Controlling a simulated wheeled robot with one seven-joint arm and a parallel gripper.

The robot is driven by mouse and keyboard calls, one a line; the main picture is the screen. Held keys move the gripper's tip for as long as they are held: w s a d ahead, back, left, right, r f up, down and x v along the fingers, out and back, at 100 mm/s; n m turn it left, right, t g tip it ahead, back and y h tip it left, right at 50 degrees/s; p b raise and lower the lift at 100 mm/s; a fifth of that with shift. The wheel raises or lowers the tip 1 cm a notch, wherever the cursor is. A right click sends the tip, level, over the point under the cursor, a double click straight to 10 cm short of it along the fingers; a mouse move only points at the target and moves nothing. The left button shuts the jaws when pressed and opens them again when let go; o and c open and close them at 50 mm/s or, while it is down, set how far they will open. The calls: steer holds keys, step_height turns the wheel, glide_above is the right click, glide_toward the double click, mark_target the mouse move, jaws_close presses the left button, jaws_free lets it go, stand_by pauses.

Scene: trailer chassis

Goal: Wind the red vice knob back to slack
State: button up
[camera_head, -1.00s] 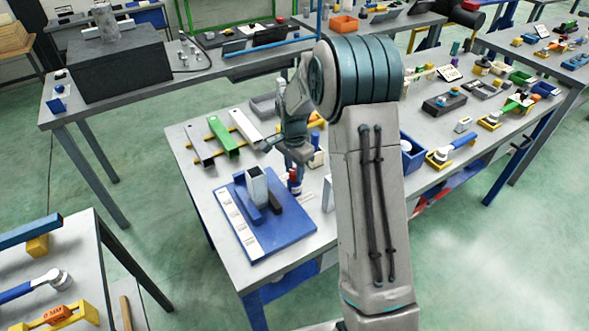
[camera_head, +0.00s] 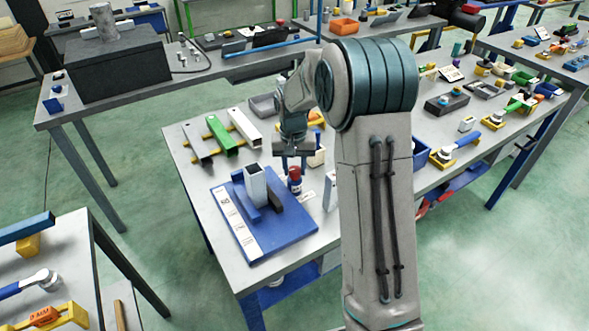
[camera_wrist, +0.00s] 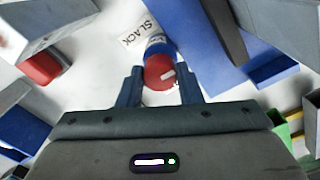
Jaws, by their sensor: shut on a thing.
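The red vice knob (camera_wrist: 158,73) has a white mark on its top and a blue body behind it in the wrist view. The white mark lies toward the right of the knob's face. A white label reading SLACK (camera_wrist: 138,32) lies above and left of it. My gripper (camera_wrist: 160,90) has one finger on each side of the knob and is shut on it. In the head view the knob (camera_head: 295,173) stands beside the blue board (camera_head: 282,236), below my gripper (camera_head: 293,162). A grey square tube (camera_head: 256,187) stands upright on that board.
Green (camera_head: 221,137) and pale bars lie on yellow supports at the table's back left. A white strip with markings (camera_head: 234,222) runs along the board's left edge. A grey bar with a red end (camera_wrist: 40,68) shows left of the knob in the wrist view.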

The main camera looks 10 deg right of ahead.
mark_target(295, 170)
steer(key=n, duration=0.4)
steer(key=shift+n+b, duration=0.3)
steer(key=shift+b, duration=0.1)
steer(key=n, duration=0.4)
steer(key=shift+n, duration=0.3)
steer(key=n, duration=0.5)
steer(key=shift+r, duration=0.1)
steer(key=shift+n+p, duration=0.6)
steer(key=shift+n, duration=1.6)
steer(key=o, duration=1)
steer(key=r, duration=0.7)
steer(key=r+b, duration=0.1)
steer(key=r, duration=0.5)
steer(key=shift+s+r, duration=0.2)
steer(key=shift+r, duration=0.15)
